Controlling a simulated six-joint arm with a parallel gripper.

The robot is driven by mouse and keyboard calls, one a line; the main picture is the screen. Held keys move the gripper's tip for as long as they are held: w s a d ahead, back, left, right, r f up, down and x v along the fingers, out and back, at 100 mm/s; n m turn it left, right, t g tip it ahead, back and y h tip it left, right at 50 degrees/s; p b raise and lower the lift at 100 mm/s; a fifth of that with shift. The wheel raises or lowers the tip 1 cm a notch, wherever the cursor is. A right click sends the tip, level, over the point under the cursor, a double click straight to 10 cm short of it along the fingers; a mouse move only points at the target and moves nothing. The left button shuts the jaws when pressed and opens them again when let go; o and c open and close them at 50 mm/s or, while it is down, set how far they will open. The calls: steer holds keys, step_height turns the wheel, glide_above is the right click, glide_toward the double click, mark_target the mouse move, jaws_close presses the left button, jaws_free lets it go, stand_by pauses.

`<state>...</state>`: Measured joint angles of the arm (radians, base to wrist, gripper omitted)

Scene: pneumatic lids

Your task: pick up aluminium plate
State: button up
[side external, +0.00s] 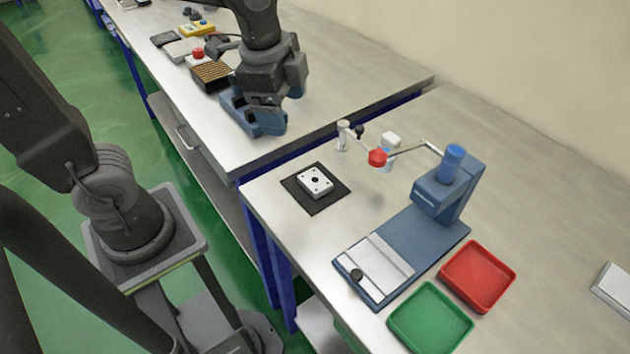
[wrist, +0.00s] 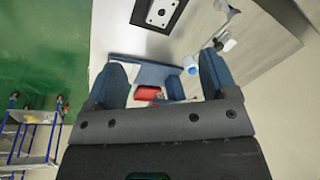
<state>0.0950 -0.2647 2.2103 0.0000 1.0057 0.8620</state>
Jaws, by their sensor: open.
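The aluminium plate (side external: 316,180) is a pale square block with a dark centre hole and small corner holes. It lies flat on a black mat (side external: 332,197) near the left edge of the front bench. The plate also shows at the top of the wrist view (wrist: 159,14), partly cut by the frame edge. My gripper (side external: 254,118) has blue jaws and is over the rear bench, up and left of the plate in the side view, apart from it. In the wrist view my gripper (wrist: 161,80) is open, with nothing between its jaws.
A blue fixture (side external: 425,235) with a raised post stands right of the mat. A red tray (side external: 478,276) and a green tray (side external: 430,318) sit in front. A red knob (side external: 377,158) on a thin arm is behind the mat.

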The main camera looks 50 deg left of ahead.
steer(key=w+d+f+m+g, duration=0.2)
steer(key=w+f+m, duration=0.15)
steer(key=m, duration=0.35)
glide_above(315, 180)
steer(key=f, duration=0.9)
steer(key=shift+s+d, duration=0.1)
steer(key=shift+d, duration=0.1)
steer(key=shift+a+f, duration=0.2)
steer(key=shift+f, duration=2.35)
steer(key=c, duration=1.1)
steer(key=shift+o, duration=0.2)
steer(key=shift+r, duration=0.15)
step_height(315, 180, up, 4)
steer(key=shift+r, duration=0.15)
steer(key=s+a+r, duration=0.2)
steer(key=a+r, duration=0.4)
steer(key=a, duration=0.5)
steer(key=shift+s+a+r, duration=0.2)
steer(key=shift+s+r, duration=0.15)
